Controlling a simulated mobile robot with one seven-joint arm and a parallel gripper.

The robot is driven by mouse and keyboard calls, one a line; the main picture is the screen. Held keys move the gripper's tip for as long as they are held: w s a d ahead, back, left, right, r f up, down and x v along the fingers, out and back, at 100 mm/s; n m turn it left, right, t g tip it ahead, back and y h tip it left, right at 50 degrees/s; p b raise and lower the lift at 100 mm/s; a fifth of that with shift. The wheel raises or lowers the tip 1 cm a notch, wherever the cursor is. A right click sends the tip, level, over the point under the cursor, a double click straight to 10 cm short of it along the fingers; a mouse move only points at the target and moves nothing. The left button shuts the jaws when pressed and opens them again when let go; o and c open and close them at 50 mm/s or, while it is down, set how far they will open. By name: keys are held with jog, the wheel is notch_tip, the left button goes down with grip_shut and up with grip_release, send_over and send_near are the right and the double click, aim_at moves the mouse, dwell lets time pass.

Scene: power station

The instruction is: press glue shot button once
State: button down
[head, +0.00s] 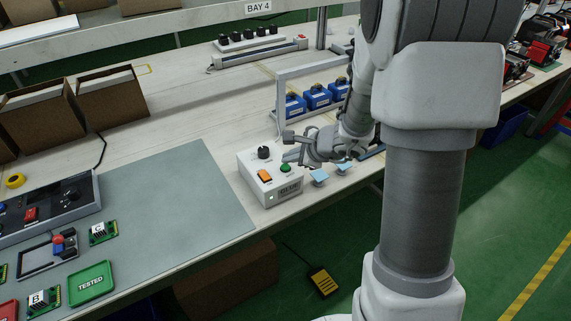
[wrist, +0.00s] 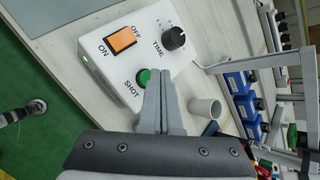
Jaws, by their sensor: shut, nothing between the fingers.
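The glue controller (head: 268,180) is a white box at the front edge of the bench, and it fills the upper left of the wrist view (wrist: 135,50). Its top carries an orange ON/OFF switch (wrist: 121,39), a black TIME knob (wrist: 174,38) and a round green SHOT button (wrist: 143,77); the button also shows in the head view (head: 285,168). My gripper (head: 290,158) is shut and empty. In the wrist view its fingertips (wrist: 160,72) appear just beside the green button. I cannot tell whether they touch it.
A white cylinder (wrist: 205,108) stands right of my fingers. Blue units (head: 318,97) sit under a grey frame (head: 280,95) behind. Light blue pieces (head: 319,177) lie right of the box. A grey mat (head: 190,190) lies left. A foot pedal (head: 322,281) is on the floor.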

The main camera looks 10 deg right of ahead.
jog(key=shift+r, duration=0.25)
notch_tip(320, 180, up, 5)
jog(key=p, duration=0.3)
jog(key=shift+f+p, duration=0.1)
jog(key=shift+p, duration=0.25)
dwell(0.6)
